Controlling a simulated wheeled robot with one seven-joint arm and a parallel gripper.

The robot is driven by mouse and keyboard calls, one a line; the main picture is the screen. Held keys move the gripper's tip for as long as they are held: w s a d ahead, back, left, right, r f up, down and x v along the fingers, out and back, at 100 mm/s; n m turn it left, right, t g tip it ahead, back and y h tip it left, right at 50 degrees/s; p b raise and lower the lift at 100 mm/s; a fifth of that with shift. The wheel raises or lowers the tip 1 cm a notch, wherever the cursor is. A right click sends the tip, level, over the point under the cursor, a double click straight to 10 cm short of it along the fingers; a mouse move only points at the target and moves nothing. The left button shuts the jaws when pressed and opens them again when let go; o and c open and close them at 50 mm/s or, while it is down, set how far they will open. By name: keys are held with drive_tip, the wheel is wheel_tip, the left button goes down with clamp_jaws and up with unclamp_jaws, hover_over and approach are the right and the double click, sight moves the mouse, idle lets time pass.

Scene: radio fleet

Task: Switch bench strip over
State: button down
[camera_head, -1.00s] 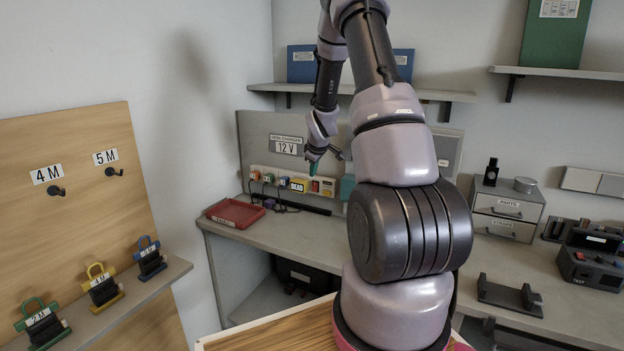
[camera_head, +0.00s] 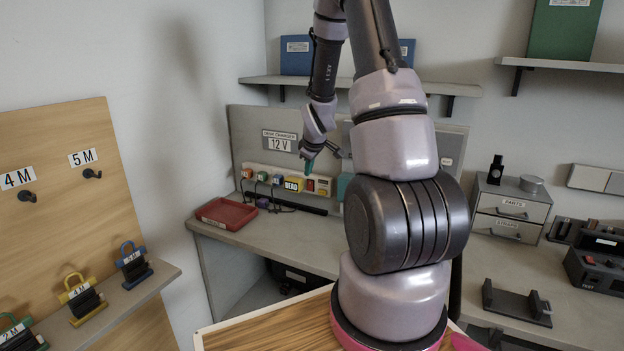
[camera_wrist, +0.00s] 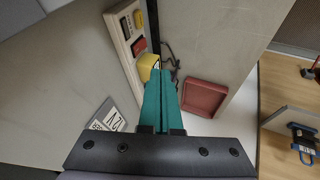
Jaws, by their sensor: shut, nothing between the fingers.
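The bench strip (camera_head: 266,170) is a long cream strip along the back of the bench under the 12 V panel. Coloured plugs sit in its left part. A yellow block marked DEAD (camera_head: 293,184) comes after them, then a red switch (camera_head: 310,185) at the right. My gripper (camera_head: 309,166) is shut and empty, its teal fingertips just above the strip near the DEAD block and the switch. In the wrist view the shut fingers (camera_wrist: 160,78) point at the yellow block (camera_wrist: 148,66); the strip's red switch (camera_wrist: 139,46) lies beyond. Contact cannot be told.
A red tray (camera_head: 226,213) sits on the bench left of the strip; black cables lie between. The 12 V sign (camera_head: 280,142) is on the upright panel behind. A shelf (camera_head: 262,80) hangs above. Radios and drawers (camera_head: 509,205) stand at the right.

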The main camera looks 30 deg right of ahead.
drive_tip(key=shift+f, duration=0.1)
idle(0.3)
approach(310, 190)
wheel_tip(310, 190, down, 4)
drive_tip(key=a, duration=0.3)
drive_tip(key=shift+w+d+f, duration=0.25)
drive_tip(key=shift+w+d, duration=0.5)
drive_tip(key=shift+d, duration=0.05)
drive_tip(key=shift+w+d+f, duration=0.2)
drive_tip(key=shift+w+d, duration=0.55)
drive_tip(key=shift+d, duration=0.1)
drive_tip(key=shift+w+d+f, duration=0.1)
drive_tip(key=shift+d+f, duration=0.05)
